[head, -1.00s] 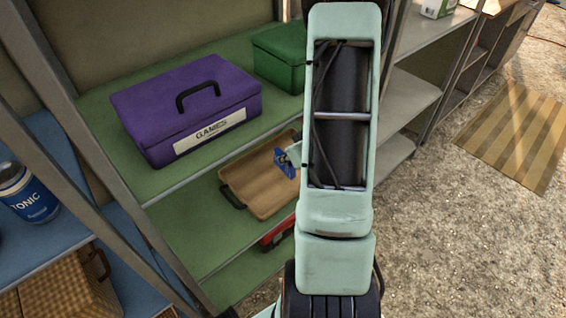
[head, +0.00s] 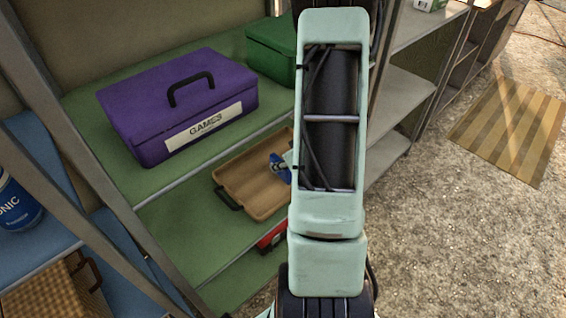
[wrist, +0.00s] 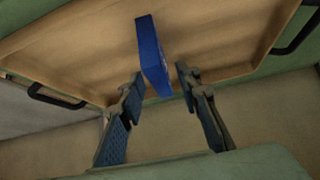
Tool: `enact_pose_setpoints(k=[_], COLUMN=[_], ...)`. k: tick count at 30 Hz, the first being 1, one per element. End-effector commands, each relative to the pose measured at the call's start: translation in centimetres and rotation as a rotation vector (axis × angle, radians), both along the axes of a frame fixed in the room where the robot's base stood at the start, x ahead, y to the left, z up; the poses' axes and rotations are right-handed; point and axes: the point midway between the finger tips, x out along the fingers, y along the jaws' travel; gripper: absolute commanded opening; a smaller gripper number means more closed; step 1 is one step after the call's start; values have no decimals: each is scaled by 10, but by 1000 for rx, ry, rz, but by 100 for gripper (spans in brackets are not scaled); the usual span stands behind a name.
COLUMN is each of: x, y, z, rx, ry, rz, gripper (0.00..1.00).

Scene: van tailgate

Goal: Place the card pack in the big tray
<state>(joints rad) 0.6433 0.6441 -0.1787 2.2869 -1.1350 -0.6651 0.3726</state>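The card pack (wrist: 152,55) is a slim blue box. In the wrist view it is over or on the floor of the big tray, standing on edge and a little tilted. I cannot tell whether it touches the tray. The big tray (head: 240,182) is wooden with dark handles and sits on the lower green shelf; it fills the top of the wrist view (wrist: 75,50). My gripper (wrist: 160,82) is open, with a finger on each side of the pack's near end and gaps showing. In the head view my arm hides the tray's right part.
A purple games box (head: 180,105) and a green box (head: 272,50) stand on the shelf above the tray. A red item (head: 270,238) shows below the tray. A metal shelf post (head: 85,160) is at left. Open gravel ground (head: 440,240) lies to the right.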

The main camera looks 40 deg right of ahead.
Motion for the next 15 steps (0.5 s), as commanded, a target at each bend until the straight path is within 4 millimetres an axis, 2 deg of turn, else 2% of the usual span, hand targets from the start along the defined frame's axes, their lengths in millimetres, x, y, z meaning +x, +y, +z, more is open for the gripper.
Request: enact_pose_setpoints(k=[4, 8, 15], x=[0, -4, -35], y=[0, -1, -4], z=[1, 11, 52], rx=[0, 0, -1], ry=[0, -1, -1], rz=[0, -3, -5], gripper=[31, 31, 31])
